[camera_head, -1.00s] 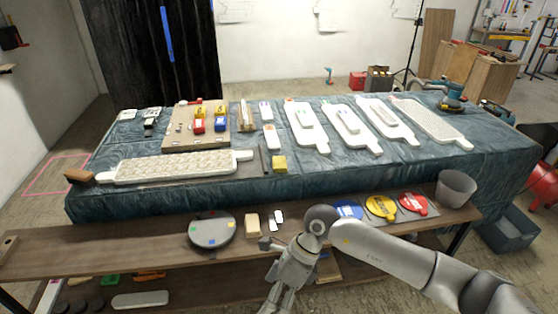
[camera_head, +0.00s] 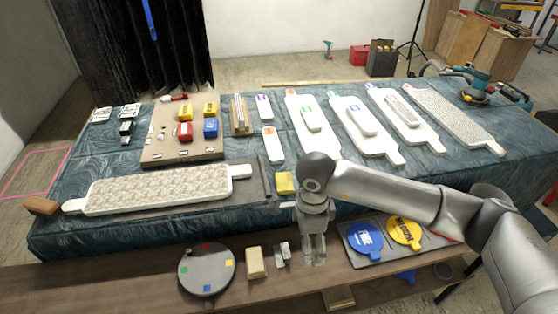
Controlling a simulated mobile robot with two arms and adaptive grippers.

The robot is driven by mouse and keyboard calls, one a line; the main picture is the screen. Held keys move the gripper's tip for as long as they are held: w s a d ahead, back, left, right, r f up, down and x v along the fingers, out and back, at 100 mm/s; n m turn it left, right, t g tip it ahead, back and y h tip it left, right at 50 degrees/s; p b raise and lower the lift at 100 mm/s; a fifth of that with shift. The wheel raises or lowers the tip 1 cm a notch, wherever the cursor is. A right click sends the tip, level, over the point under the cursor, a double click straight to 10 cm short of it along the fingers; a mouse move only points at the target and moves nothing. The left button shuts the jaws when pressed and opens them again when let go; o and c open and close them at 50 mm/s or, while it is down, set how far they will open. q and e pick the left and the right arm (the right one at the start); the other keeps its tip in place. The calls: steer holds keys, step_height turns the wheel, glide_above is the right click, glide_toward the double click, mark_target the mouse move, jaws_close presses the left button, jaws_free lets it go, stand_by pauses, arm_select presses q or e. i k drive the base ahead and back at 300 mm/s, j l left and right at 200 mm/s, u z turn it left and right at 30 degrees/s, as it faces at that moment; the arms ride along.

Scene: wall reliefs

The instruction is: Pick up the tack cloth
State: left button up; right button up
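A small yellow folded piece (camera_head: 285,183), which looks like the tack cloth, lies near the front edge of the blue-covered table, just right of a dark narrow strip. My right gripper (camera_head: 314,262) points down over the wooden front shelf, below and slightly right of the yellow piece and apart from it. Its two fingers look parted, with nothing seen between them. My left gripper is not in view.
The blue-covered table (camera_head: 262,207) holds several white relief boards and a board with coloured blocks (camera_head: 160,150). On the front shelf are a grey disc (camera_head: 207,268), a beige block (camera_head: 256,262), small grey pieces (camera_head: 282,254) and a tray with blue and yellow discs (camera_head: 385,237).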

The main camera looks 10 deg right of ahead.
mark_target(284, 185)
steer(key=i, duration=1)
